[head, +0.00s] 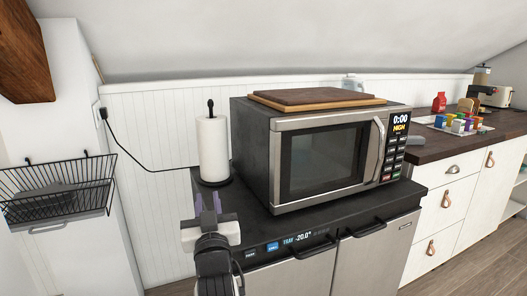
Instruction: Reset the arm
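My gripper (208,203) shows in the head view at the lower middle, in front of the left end of the dark counter top. Its white hand faces away from me, with two purple-grey fingers standing up and a gap between them. Nothing shows between the fingers. The arm comes up from the bottom edge of the picture, and its lower part is out of view.
A microwave (325,160), its door closed, stands right of my gripper with wooden boards (315,98) on top. A paper towel roll (213,150) stands behind the gripper. A wire basket (55,190) hangs at left. Drawers (445,205) and open floor (480,270) are at right.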

